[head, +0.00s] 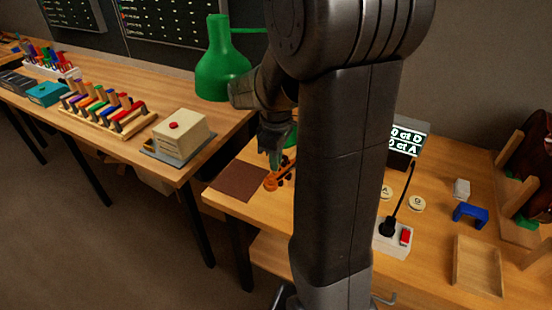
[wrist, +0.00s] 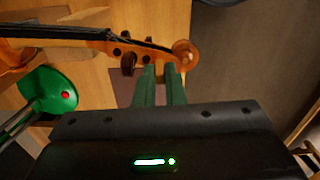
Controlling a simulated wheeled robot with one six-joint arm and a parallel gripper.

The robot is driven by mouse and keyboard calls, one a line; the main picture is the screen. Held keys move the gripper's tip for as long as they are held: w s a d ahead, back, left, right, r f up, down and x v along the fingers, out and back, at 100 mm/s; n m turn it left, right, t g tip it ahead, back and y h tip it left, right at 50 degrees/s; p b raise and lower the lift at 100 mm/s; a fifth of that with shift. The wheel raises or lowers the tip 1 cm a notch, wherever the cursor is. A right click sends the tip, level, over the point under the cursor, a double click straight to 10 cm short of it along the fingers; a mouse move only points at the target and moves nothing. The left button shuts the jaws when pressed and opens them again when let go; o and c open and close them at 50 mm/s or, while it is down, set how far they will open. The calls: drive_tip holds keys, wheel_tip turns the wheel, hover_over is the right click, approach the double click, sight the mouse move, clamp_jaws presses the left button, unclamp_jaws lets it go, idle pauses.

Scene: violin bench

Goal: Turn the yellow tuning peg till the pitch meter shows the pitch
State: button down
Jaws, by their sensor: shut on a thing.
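The violin's orange-brown scroll (wrist: 184,53) and pegbox lie at the top of the wrist view, with dark tuning pegs (wrist: 127,62) to the left of my fingers. My gripper (wrist: 160,70) reaches the pegbox with its two green fingers close together, shut on a tuning peg. In the head view my gripper (head: 274,160) is over the scroll end (head: 274,182). The pitch meter (head: 409,138) has a dark screen with rows ending "0 ct D" and "0 ct A"; my arm hides its left part.
A brown mat (head: 240,180) lies left of the scroll. A green lamp (head: 222,70) stands behind. On the right are a white power strip (head: 393,240) with a red switch, a blue block (head: 470,213) and a wooden tray (head: 478,265). My arm hides the bench middle.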

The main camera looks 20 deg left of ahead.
drive_tip(key=n, duration=0.4)
drive_tip(key=shift+w, duration=0.1)
drive_tip(key=c, duration=1.5)
unclamp_jaws()
